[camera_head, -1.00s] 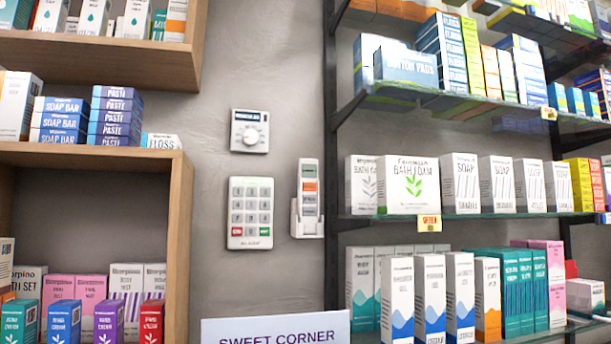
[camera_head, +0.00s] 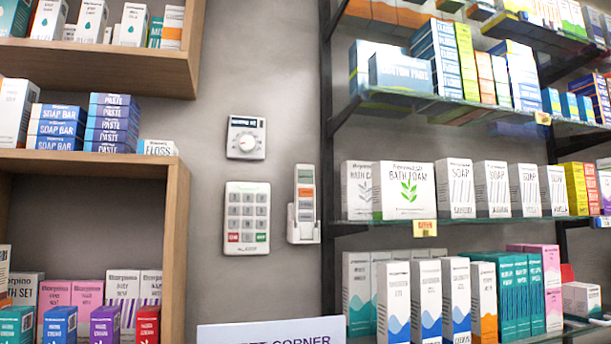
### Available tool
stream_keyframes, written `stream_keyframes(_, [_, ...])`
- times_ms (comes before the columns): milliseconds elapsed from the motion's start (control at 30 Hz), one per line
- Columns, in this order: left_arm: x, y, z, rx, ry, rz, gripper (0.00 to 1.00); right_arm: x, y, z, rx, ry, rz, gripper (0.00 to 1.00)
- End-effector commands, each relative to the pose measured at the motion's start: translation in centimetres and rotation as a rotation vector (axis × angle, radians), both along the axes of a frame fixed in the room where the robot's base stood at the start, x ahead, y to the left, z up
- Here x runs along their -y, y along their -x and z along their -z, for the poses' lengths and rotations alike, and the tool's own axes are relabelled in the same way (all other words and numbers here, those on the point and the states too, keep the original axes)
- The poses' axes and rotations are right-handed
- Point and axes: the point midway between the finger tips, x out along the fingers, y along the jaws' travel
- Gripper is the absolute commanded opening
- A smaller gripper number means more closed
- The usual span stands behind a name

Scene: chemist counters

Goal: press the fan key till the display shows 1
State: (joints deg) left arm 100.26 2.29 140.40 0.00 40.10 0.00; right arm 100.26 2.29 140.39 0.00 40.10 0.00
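A slim white remote (camera_head: 306,190) with a grey top, an orange key and several grey keys sits upright in a white wall holder (camera_head: 304,233). To its left is a white keypad (camera_head: 246,217) with grey keys and one red and one green key at the bottom. Above the keypad is a white thermostat-like unit (camera_head: 246,137) with a round dial and a dark strip. The labels and any display digit are too small to read, so I cannot tell which key is the fan key. Neither of my grippers is in view.
Wooden shelves (camera_head: 178,250) with boxed goods stand on the left. Dark-framed shelves (camera_head: 460,222) packed with boxes stand on the right. A white "CORNER" sign (camera_head: 270,332) is at the bottom middle. Bare grey wall surrounds the three wall devices.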

Motion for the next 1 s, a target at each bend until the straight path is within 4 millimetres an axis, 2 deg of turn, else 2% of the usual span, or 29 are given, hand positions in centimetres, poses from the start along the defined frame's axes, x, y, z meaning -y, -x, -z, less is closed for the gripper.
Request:
stream_keyframes(33, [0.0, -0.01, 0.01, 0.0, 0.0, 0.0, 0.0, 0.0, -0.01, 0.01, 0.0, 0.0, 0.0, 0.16])
stream_keyframes(233, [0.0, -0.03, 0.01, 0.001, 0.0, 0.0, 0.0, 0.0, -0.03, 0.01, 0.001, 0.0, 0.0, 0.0])
stream_keyframes(1000, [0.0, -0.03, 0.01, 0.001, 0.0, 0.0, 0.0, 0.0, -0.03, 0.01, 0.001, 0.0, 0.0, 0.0])
